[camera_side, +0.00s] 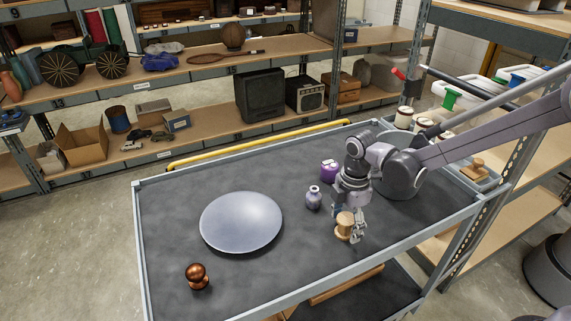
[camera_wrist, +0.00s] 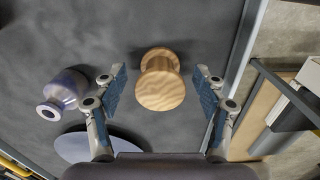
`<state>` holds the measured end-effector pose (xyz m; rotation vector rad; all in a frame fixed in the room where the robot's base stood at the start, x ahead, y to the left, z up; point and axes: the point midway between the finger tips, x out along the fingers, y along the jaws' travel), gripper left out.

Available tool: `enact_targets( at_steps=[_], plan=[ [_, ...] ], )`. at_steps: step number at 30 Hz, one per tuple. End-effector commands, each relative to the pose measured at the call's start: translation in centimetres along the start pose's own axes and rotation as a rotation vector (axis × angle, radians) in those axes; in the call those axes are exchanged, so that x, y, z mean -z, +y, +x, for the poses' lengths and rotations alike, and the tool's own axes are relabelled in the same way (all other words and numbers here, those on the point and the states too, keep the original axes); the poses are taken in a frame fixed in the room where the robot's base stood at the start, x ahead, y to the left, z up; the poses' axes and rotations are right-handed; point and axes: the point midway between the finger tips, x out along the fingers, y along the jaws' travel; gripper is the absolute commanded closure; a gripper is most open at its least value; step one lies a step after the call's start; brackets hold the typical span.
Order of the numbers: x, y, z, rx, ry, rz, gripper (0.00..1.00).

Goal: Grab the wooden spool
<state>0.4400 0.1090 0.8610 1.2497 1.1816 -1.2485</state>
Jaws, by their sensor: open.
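The wooden spool (camera_side: 344,226) stands on the dark cart top near its front right edge in the side view. In the wrist view the wooden spool (camera_wrist: 160,82) shows its round, light-grained end, centred ahead of and between the two fingers. My gripper (camera_wrist: 161,92) is open, with a finger on each side of the spool and a visible gap to each. In the side view my gripper (camera_side: 357,232) is low over the cart top, right at the spool and partly overlapping it. Nothing is held.
A small grey-purple vase (camera_side: 314,198) stands left of the spool, and a purple object (camera_side: 329,170) is behind it. A large pale round plate (camera_side: 241,222) and a copper knob-shaped object (camera_side: 197,276) are farther left. The cart's raised metal rim (camera_side: 459,226) runs close on the right.

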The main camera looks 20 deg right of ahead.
Motion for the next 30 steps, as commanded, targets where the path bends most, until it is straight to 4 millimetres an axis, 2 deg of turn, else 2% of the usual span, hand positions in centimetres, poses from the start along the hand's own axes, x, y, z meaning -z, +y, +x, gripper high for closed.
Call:
enact_targets(
  at_steps=[9, 15, 16, 30],
  plan=[
    [0.00, -0.01, 0.51, -0.001, 0.000, 0.000, 0.29],
    [0.00, -0.01, 0.49, -0.001, 0.000, 0.000, 0.87],
    [0.00, -0.02, 0.49, -0.001, 0.000, 0.000, 0.90],
    [-0.01, -0.02, 0.47, -0.001, 0.000, 0.000, 0.91]
  ],
)
